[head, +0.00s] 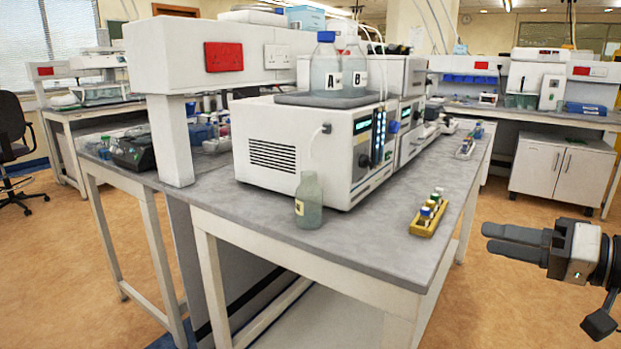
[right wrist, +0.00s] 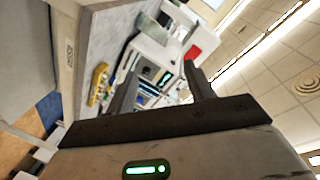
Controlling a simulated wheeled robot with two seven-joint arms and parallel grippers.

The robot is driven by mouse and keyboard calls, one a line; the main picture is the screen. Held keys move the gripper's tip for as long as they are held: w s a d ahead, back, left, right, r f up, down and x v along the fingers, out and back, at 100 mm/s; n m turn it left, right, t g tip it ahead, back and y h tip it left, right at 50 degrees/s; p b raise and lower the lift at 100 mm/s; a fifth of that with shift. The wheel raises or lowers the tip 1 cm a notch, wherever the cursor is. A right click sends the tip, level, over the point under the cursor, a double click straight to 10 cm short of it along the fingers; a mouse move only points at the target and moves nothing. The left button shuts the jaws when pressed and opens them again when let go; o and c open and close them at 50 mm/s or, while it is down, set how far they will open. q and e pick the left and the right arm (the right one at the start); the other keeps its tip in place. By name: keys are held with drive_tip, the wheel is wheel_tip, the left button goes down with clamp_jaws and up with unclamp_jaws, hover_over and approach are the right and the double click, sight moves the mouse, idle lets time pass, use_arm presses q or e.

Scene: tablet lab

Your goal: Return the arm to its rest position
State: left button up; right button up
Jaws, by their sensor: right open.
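My right gripper (head: 487,239) is at the right of the head view, out past the bench's right edge, over the floor. It points left, with nothing between its fingers. In the right wrist view its two dark fingers (right wrist: 162,82) stand apart and empty, with the bench and white instrument beyond them. My left gripper is not in the head view.
The grey bench (head: 380,240) carries a white instrument (head: 320,150), a glass bottle (head: 308,203) near the front edge and a yellow vial rack (head: 428,215) near the right edge. Bottles (head: 326,67) stand on the instrument. The floor (head: 510,310) below my right gripper is clear.

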drive_tip(key=s+a+f+m+h+p, duration=0.1)
drive_tip(key=s+a+f+h, duration=0.15)
drive_tip(key=f, duration=0.85)
drive_tip(key=s+a+f+h+p, duration=0.1)
drive_tip(key=s+a+f+h, duration=0.15)
drive_tip(key=f, duration=0.85)
drive_tip(key=s+a+f+n+h, duration=0.1)
drive_tip(key=s+a+f, duration=0.3)
drive_tip(key=s, duration=0.2)
drive_tip(key=s+a+f+n+h, duration=0.1)
drive_tip(key=s+a+f+h, duration=0.1)
drive_tip(key=s+a+f, duration=0.2)
drive_tip(key=s+a+p, duration=0.1)
drive_tip(key=s, duration=0.2)
drive_tip(key=shift+n+h, duration=0.3)
drive_tip(key=shift+s+d+f, duration=0.1)
drive_tip(key=shift+f, duration=0.05)
drive_tip(key=shift+c, duration=0.3)
